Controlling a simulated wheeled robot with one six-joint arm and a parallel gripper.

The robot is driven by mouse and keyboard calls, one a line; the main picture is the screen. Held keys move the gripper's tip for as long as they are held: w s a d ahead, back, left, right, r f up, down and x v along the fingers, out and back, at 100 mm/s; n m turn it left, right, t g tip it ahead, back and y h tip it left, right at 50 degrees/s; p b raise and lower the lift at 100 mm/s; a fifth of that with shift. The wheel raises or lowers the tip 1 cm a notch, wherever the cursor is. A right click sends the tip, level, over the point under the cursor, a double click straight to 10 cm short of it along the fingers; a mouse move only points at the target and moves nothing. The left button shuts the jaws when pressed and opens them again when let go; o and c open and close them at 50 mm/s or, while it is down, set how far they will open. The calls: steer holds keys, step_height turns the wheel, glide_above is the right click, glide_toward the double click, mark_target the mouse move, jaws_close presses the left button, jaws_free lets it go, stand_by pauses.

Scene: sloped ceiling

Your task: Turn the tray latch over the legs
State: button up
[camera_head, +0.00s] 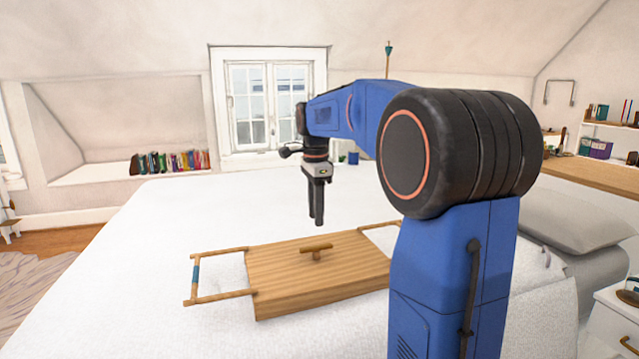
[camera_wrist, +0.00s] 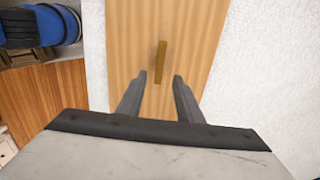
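The wooden tray (camera_head: 345,270) lies on the white bed, its flat board face up. Its latch (camera_head: 316,249), a short wooden bar on a small post, sits near the middle of the board. One leg frame (camera_head: 222,296), with a blue band, extends out past the tray's left end. Another leg frame (camera_head: 376,225) shows at the far right end, partly hidden behind my arm. My gripper (camera_head: 316,223) points down above the latch, apart from it. In the wrist view my gripper (camera_wrist: 159,76) is open and empty, with the latch (camera_wrist: 161,61) lined up lengthwise between the fingertips.
The bed (camera_head: 130,270) is clear around the tray. A grey pillow (camera_head: 580,222) lies at the right, by a white nightstand (camera_head: 612,325). Books (camera_head: 170,161) stand in the left alcove, and a window (camera_head: 268,100) is behind. A wooden surface (camera_head: 600,172) runs along the right wall.

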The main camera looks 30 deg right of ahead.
step_height(320, 180, up, 9)
stand_by(0.3)
stand_by(0.5)
steer(key=s+a+f+n+t, duration=0.1)
steer(key=s+a+f+n, duration=0.4)
steer(key=s, duration=0.3)
steer(key=s+a+f+n+t, duration=0.2)
steer(key=s+a+f+n, duration=0.3)
steer(key=s, duration=0.4)
steer(key=s+a+f+n+t, duration=0.1)
steer(key=s+a+f+n, duration=0.1)
steer(key=s+f+n, duration=0.3)
steer(key=s+a+f+n, duration=0.3)
steer(key=s+f+n, duration=0.2)
steer(key=s+f, duration=0.3)
steer(key=shift+s+a+f+n+t, duration=0.2)
steer(key=shift+a+f+n+t, duration=0.1)
steer(key=shift+a+n+t, duration=0.1)
